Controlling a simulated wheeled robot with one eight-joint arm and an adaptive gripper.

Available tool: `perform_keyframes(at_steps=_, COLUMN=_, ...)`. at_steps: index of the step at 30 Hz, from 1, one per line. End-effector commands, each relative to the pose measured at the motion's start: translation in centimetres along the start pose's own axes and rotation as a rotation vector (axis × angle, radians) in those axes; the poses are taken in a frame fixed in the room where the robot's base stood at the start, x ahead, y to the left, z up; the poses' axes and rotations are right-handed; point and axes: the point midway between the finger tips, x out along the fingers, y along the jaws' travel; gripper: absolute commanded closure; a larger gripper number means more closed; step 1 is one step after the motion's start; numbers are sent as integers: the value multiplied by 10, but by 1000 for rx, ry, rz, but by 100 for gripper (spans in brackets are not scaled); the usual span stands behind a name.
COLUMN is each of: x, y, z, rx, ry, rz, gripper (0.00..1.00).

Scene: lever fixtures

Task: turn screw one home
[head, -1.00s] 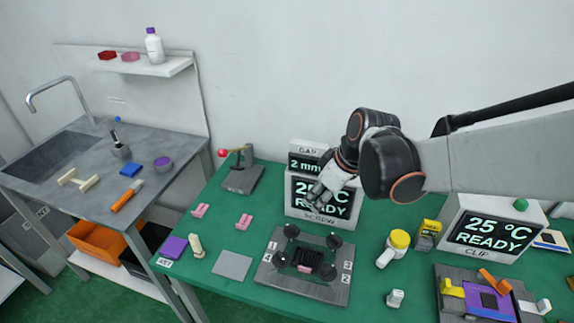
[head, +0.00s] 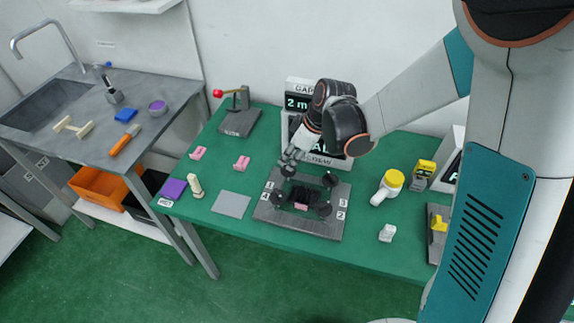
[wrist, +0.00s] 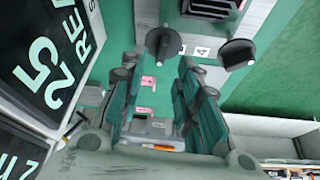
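The grey screw plate (head: 331,229) lies on the green table and carries black-headed screws around a dark ribbed block (head: 301,194). The rear-left screw (head: 288,170), beside the upper left label and apparently screw one, is partly covered by my gripper (head: 291,157) in the head view. In the wrist view this screw (wrist: 163,42) shows just beyond and between the two fingertips of my open gripper (wrist: 158,62). The front-left screw (wrist: 238,53), near label 4, stands outside the fingers. Contact with either finger cannot be told.
A display box (head: 338,162) stands close behind the plate, with its screen beside the fingers in the wrist view. Pink pieces (head: 242,162), a grey pad (head: 231,204) and a red-knobbed lever fixture (head: 238,122) are left. A yellow-capped white bottle (head: 388,186) lies right.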

Motion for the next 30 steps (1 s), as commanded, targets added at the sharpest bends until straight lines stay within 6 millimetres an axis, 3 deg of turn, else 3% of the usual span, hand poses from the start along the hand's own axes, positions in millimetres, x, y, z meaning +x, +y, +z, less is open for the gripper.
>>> perform_keyframes(at_steps=3, x=21, y=0, z=1, rx=0, ry=0, rz=0, gripper=70)
perform_keyframes(at_steps=7, x=34, y=0, z=0, rx=-1, ry=0, rz=0, gripper=70)
perform_keyframes(at_steps=20, x=41, y=0, z=0, rx=1, ry=0, rz=0, gripper=70)
perform_keyframes(at_steps=24, x=41, y=0, z=0, rx=1, ry=0, rz=0, gripper=100)
perform_keyframes(at_steps=30, x=41, y=0, z=0, rx=1, ry=0, rz=0, gripper=100)
